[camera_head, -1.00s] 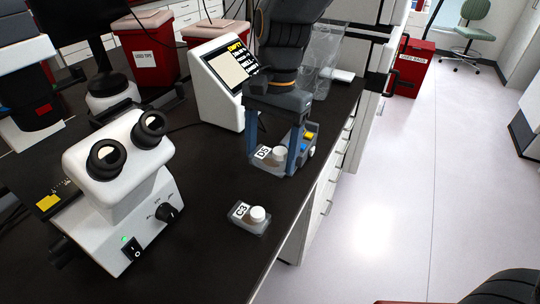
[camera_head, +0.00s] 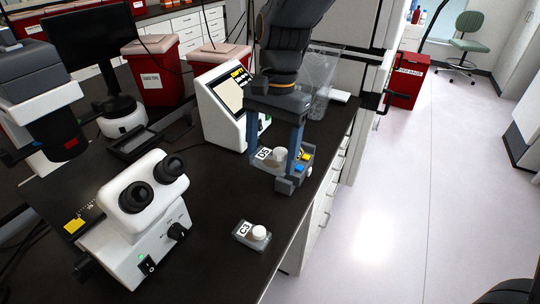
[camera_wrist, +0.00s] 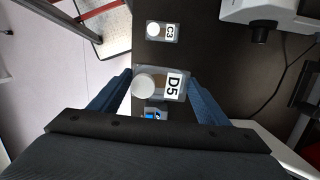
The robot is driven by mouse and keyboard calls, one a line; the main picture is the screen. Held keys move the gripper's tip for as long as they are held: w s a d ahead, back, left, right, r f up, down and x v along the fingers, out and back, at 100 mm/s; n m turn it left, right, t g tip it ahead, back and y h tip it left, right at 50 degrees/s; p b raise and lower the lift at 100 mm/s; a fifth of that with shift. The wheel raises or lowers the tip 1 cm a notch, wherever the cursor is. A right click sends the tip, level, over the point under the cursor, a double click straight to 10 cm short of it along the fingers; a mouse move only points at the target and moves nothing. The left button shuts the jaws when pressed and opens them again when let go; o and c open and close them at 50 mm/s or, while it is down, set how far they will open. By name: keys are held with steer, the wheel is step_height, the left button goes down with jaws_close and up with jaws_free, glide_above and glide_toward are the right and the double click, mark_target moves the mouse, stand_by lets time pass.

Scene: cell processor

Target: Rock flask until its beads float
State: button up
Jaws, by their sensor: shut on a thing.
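A flat clear flask labelled D5 (camera_head: 263,154) with a white cap (camera_head: 281,154) is between the blue fingers of my gripper (camera_head: 275,172), over the right part of the black bench. In the wrist view the flask's label (camera_wrist: 173,86) and round cap (camera_wrist: 143,86) face the camera, and my gripper (camera_wrist: 158,95) has a finger on each side of it. My gripper is shut on this flask. Beads inside it cannot be made out. A second flask labelled C3 (camera_head: 252,234) lies on the bench nearer the camera; it also shows in the wrist view (camera_wrist: 163,31).
A grey device with yellow and blue buttons (camera_head: 303,160) sits close behind the held flask. A white microscope (camera_head: 133,225) stands at left, and a white screen unit (camera_head: 222,112) stands behind the arm. The bench's right edge is close by. Bare bench lies between microscope and C3.

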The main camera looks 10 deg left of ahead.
mark_target(271, 156)
step_height(271, 156, up, 8)
steer(key=p, duration=0.2)
steer(key=shift+f+p, duration=0.15)
steer(key=shift+p, duration=0.15)
